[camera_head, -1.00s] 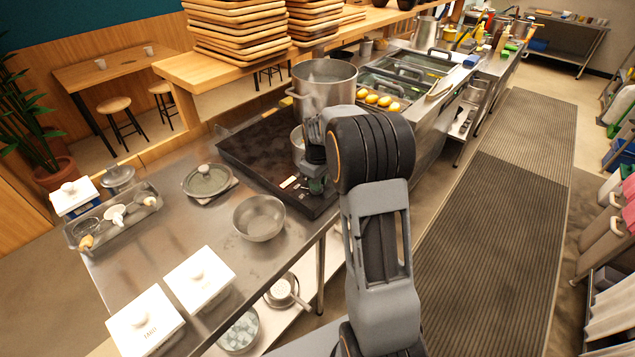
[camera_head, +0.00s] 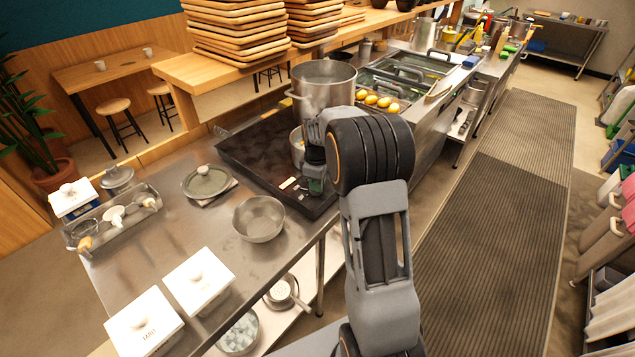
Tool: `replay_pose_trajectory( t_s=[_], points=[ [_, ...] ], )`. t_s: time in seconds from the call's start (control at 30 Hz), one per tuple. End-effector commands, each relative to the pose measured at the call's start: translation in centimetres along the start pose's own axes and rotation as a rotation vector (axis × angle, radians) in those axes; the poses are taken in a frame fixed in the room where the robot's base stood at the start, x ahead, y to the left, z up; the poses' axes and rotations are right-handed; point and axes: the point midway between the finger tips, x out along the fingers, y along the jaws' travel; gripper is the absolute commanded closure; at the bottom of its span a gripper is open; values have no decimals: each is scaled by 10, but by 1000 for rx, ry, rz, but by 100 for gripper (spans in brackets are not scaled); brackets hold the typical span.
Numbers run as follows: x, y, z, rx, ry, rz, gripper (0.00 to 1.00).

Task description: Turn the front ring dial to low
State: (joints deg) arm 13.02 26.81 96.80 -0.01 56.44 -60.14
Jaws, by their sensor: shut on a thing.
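The black cooktop (camera_head: 245,150) lies on the steel counter, with small light labels (camera_head: 288,183) near its front edge. My gripper (camera_head: 314,190) reaches down to the cooktop's front right edge and is shut there. A small green part shows at its tip. The front ring dial is hidden behind my gripper and wrist, so its setting cannot be read. A large steel pot (camera_head: 324,88) stands at the back of the cooktop. A smaller pot (camera_head: 297,146) stands in front of it, partly hidden by my arm.
A steel bowl (camera_head: 259,219) and a lidded dish (camera_head: 206,181) stand on the counter left of the cooktop. White lidded boxes (camera_head: 198,278) sit at the near edge. A tray (camera_head: 113,217) with utensils is at far left. Eggs or yellow buns (camera_head: 378,100) lie behind my arm.

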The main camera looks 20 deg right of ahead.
Motion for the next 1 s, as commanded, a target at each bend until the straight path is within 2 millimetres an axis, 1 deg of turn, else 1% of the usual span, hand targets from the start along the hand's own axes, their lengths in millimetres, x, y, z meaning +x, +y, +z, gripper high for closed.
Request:
replay_pose_trajectory(
  t_s=[0.13,0.17,0.4,0.43,0.67,0.77,0.87,1.0],
  points=[
    [-1,0,0,1,2,3,100],
    [-1,0,0,1,2,3,82],
    [-1,0,0,1,1,2,59],
    [0,0,0,1,1,2,57],
    [-1,0,0,1,1,1,57],
    [-7,1,0,1,2,3,57],
    [-20,1,-1,1,3,5,57],
    [-48,1,-1,1,4,7,57]
  ],
)
